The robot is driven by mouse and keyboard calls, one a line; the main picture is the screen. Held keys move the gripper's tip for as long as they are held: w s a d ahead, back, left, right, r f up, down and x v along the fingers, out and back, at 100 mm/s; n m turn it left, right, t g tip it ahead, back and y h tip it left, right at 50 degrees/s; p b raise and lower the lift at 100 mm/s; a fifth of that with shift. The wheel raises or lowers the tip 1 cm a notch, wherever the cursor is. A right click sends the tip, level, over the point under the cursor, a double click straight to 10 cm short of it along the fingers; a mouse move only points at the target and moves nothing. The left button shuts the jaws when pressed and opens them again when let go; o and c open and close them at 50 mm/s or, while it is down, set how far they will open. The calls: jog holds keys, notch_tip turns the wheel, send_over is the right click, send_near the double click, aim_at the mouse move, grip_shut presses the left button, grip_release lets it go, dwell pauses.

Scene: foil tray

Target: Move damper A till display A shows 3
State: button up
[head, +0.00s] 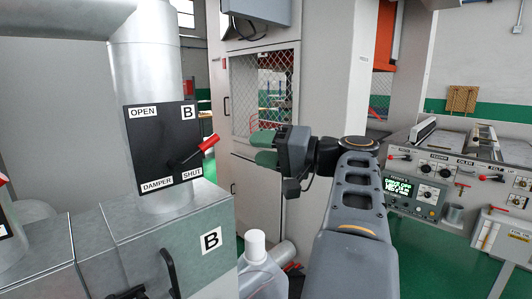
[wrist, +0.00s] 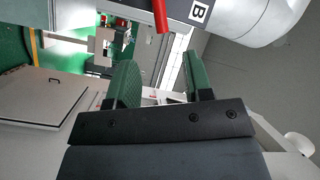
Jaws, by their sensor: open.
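Damper A is not identifiable by a label. At the left edge of the head view a cut-off dark panel with a red lever tip (head: 3,180) shows, its letter out of frame. Damper B's black plate (head: 150,130) reads OPEN at top and SHUT at lower right. Its red-tipped lever (head: 208,143) points right, just above SHUT. My gripper (head: 264,148) is open and empty, to the right of that lever and apart from it. In the wrist view its green fingers (wrist: 158,64) are spread, with a red lever handle (wrist: 161,16) beyond them. No display marked A is readable.
A grey box marked B (head: 210,241) stands below damper B's plate. A white-capped bottle (head: 256,246) stands right of it. A mesh-windowed cabinet (head: 236,95) is behind my gripper. At right is a control console with a small lit screen (head: 398,186), its text too small to read.

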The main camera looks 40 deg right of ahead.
jog(key=shift+s+d, duration=0.15)
jog(key=shift+s, duration=0.15)
